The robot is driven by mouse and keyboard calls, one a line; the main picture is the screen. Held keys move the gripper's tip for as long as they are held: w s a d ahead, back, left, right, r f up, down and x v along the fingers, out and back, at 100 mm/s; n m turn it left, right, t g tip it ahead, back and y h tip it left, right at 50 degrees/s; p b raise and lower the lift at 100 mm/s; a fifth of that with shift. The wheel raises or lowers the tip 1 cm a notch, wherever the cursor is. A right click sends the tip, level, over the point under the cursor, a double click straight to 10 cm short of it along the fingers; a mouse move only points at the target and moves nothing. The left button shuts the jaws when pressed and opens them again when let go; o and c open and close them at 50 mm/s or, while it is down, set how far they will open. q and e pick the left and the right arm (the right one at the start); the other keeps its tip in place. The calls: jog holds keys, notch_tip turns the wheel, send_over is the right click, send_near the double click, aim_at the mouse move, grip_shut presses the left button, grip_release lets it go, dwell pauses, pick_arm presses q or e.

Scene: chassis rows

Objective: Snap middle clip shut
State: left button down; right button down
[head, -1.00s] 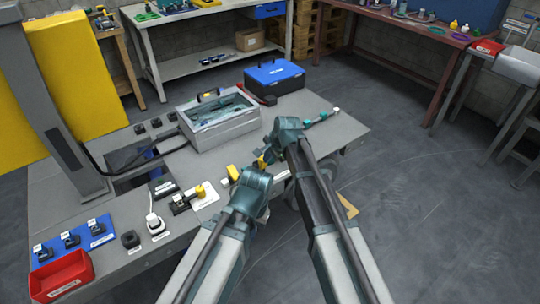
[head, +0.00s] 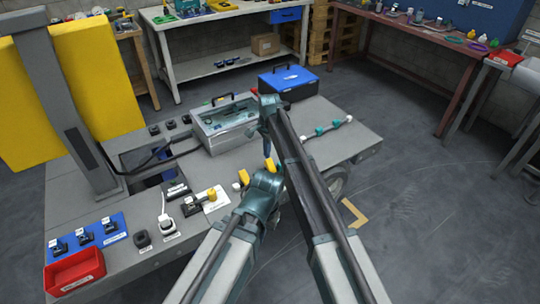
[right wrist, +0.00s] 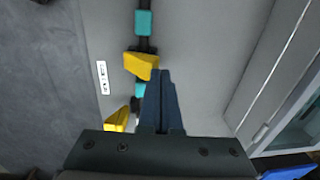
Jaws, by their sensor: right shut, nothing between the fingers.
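A dark cable with teal sleeves (right wrist: 144,22) runs along the grey chassis top (right wrist: 205,60). Two yellow clip levers show on it in the right wrist view: one (right wrist: 141,65) just beside my fingertips, another (right wrist: 117,120) lower left. Both look raised and tilted. In the head view they are one yellow lever (head: 270,165) and another (head: 243,176); my arms may hide more of the row. My right gripper (right wrist: 162,74) is shut and empty, and whether it touches the lever is unclear. My left wrist is by the chassis edge in the head view; its fingers are hidden.
A grey lidded box (head: 228,125) and a blue case (head: 288,80) stand behind the cable row. A red bin (head: 75,272) and blue mat (head: 88,237) with black parts lie at the left. The far right of the chassis top is mostly clear.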

jog(key=shift+w+a+f, duration=0.15)
jog(key=shift+w, duration=0.05)
jog(key=shift+r+p, duration=0.85)
